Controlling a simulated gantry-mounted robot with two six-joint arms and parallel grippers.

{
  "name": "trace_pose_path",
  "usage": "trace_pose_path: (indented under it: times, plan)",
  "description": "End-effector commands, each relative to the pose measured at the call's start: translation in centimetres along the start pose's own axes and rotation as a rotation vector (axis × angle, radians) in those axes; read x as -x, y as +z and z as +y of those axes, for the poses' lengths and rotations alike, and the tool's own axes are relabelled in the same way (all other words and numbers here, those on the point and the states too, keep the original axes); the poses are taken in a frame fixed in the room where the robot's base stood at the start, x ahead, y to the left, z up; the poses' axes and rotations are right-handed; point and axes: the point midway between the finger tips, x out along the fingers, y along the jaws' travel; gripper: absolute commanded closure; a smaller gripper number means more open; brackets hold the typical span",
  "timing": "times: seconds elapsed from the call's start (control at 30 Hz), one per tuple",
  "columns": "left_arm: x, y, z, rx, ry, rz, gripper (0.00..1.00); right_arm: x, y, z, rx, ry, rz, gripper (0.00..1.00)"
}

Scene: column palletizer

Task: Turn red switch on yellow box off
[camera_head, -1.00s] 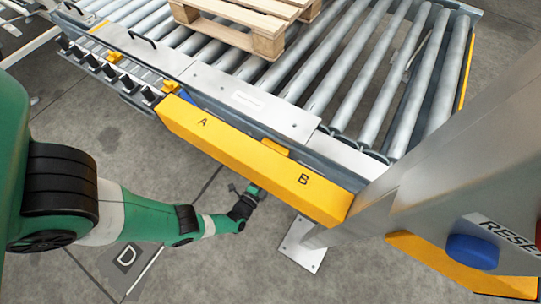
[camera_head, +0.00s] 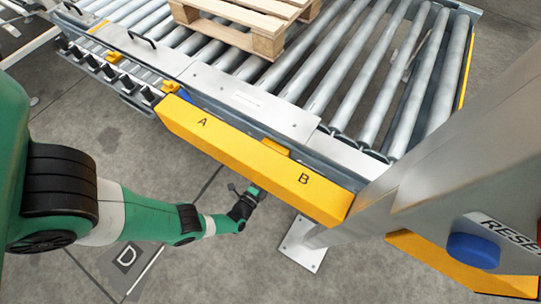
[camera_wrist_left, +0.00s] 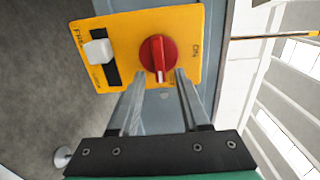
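In the left wrist view, a yellow box (camera_wrist_left: 125,25) faces my left gripper (camera_wrist_left: 160,73). It carries a round red switch (camera_wrist_left: 153,43) with a white mark at its lower edge. The word "ON" is printed to the switch's right. My left gripper is open, its fingertips at either side of the switch's lower part. I cannot tell whether they touch it. In the head view, the gripper (camera_head: 256,192) is small, beside the lower edge of the yellow beam marked A and B (camera_head: 240,157). The red switch is hidden there. My right gripper is not in view.
A white slider switch (camera_wrist_left: 98,52) in a black slot sits left of the red switch. A roller conveyor (camera_head: 355,85) with a wooden pallet (camera_head: 235,30) lies behind the beam. A blue button (camera_head: 472,250) on a grey post stands at the right. Floor is clear below.

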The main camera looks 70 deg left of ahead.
Motion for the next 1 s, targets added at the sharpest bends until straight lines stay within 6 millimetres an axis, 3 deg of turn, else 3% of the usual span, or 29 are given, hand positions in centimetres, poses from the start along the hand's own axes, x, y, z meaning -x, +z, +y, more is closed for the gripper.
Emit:
trace_pose_path:
  times: [0.37,0.7,1.0]
  plan:
    - [0.9,-0.2,-0.1,0.002,0.0,0.005,0.54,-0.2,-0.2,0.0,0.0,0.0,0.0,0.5]
    - [6.5,-0.3,-0.1,0.001,0.0,0.011,0.54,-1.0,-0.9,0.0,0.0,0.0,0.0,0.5]
    - [9.9,-0.3,0.0,0.004,0.0,0.01,0.54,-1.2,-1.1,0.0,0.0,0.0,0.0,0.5]
